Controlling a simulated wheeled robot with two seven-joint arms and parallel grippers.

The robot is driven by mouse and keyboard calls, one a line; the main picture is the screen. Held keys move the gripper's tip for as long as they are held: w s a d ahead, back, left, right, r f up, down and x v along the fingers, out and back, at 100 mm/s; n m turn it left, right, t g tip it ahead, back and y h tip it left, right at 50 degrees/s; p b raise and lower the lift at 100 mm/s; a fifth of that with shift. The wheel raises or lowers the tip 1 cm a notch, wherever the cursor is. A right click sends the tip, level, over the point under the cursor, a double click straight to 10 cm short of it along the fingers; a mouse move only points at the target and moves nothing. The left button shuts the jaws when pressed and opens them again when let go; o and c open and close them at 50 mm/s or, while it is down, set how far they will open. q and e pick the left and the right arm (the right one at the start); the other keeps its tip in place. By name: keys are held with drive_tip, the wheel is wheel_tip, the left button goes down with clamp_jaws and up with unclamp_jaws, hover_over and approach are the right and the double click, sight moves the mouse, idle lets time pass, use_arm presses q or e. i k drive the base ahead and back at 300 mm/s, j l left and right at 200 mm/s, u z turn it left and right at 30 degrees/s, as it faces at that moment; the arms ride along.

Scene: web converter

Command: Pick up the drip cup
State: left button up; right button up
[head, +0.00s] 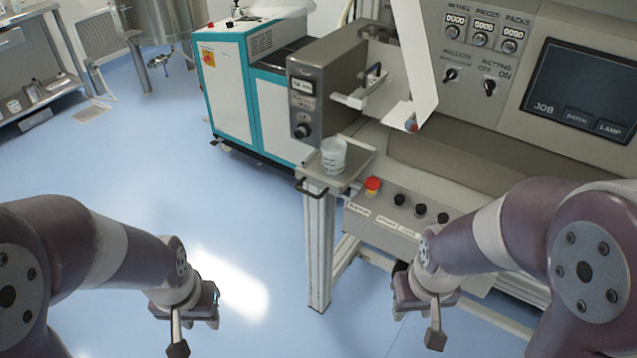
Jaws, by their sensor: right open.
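The drip cup (333,155) is a small clear cup with markings. It stands upright on a small grey shelf (350,177) on a post, below the dispensing unit of the machine. My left gripper (178,345) hangs over the blue floor at lower left, well away from the cup. Its fingers are seen nearly edge-on, so its opening is unclear. My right gripper (434,338) is open and empty at lower right, below the button panel and apart from the cup.
A handle (312,188) sticks out at the shelf's front left. The button panel (398,212) with a red stop button (372,185) lies right of the shelf. The grey unit (318,88) and a white sheet (415,60) hang above.

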sight(333, 149)
drive_tip(key=i+j+z, duration=0.5)
drive_tip(key=j+z, duration=0.15)
drive_tip(key=i+j+z, duration=0.15)
drive_tip(key=j+z, duration=0.15)
drive_tip(key=j, duration=0.15)
